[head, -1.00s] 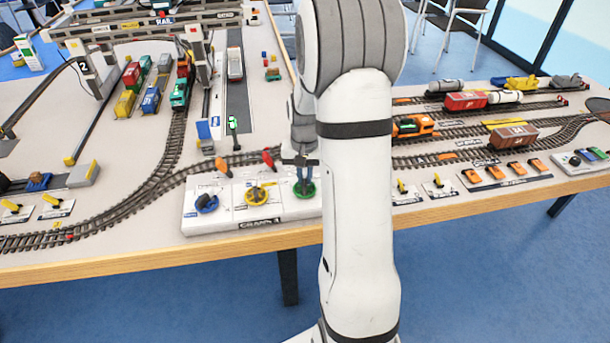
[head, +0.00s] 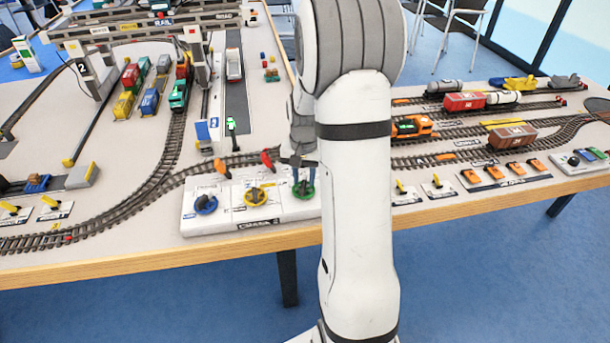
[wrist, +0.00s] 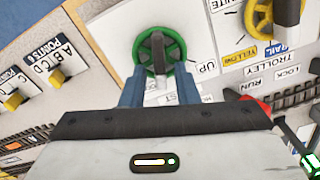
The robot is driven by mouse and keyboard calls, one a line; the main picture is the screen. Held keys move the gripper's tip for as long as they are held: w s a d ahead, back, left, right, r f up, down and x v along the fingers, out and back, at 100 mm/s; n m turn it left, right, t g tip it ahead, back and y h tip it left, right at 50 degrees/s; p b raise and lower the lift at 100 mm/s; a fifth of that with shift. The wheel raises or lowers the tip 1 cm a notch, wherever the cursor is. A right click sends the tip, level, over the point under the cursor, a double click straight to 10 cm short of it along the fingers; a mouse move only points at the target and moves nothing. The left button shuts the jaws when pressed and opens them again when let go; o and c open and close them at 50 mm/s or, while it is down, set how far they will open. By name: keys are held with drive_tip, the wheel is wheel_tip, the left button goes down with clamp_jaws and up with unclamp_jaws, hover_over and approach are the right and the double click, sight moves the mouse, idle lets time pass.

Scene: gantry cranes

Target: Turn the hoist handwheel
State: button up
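The green handwheel (head: 304,192) sits at the right end of the white crane control panel (head: 270,222). In the wrist view the green wheel (wrist: 172,38) is at the top middle, with the word UP beside it. A label below it is partly hidden, with only its last letters showing. My gripper (wrist: 158,72) has its two blue fingers apart, their tips overlapping the near edge of the wheel. I cannot tell whether they touch it. In the head view my gripper (head: 302,176) is just above the wheel, partly beside my arm.
A yellow wheel (head: 255,195) and a blue wheel (head: 205,204) stand left on the same panel. Red (head: 267,158) and orange (head: 222,168) levers rise behind them. Tracks with rail wagons (head: 465,101) fill the table to the right, and the gantry crane (head: 160,22) stands at the back left.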

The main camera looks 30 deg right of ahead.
sight(304, 180)
drive_tip(key=shift+o, duration=0.3)
drive_tip(key=shift+r, duration=3.9)
